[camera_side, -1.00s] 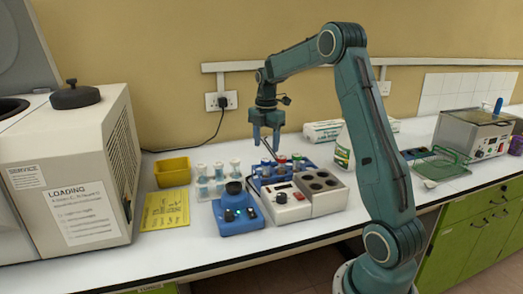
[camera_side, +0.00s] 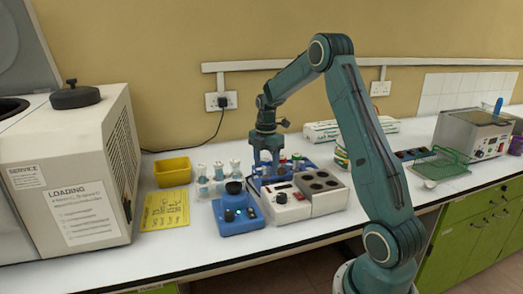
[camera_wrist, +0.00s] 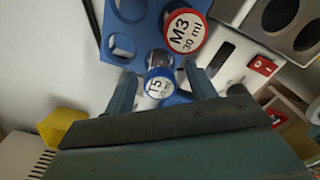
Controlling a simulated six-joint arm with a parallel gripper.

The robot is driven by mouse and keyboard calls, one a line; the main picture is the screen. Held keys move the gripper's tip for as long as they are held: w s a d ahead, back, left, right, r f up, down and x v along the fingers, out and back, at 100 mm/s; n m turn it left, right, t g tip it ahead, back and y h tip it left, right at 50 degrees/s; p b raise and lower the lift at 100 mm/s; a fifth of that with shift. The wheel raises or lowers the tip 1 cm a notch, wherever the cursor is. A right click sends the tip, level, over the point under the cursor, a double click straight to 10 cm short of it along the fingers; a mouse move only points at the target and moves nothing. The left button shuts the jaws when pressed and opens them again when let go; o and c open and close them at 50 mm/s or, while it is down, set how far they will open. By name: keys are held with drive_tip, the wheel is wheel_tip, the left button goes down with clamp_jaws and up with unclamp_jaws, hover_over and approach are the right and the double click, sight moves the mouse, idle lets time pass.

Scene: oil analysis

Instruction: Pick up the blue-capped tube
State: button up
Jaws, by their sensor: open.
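The blue-capped tube (camera_wrist: 158,85), its label reading T5, stands in the blue rack (camera_wrist: 130,45) in the wrist view. My gripper (camera_wrist: 158,70) is open, with one finger on each side of this cap; I cannot tell whether either touches it. A larger red-capped tube (camera_wrist: 185,30) marked M3, 30 ml, sits in the same rack just beyond. In the side view my gripper (camera_side: 266,168) points down at the left part of the rack and hides the blue-capped tube there.
A grey block with round wells (camera_side: 319,185) and a blue mixer (camera_side: 238,214) stand in front of the rack. A white-and-green box (camera_side: 322,131) lies behind. Bare bench shows at the front.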

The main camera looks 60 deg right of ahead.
drive_tip(key=shift+f, duration=1)
drive_tip(key=shift+c, duration=0.5)
drive_tip(key=c, duration=1)
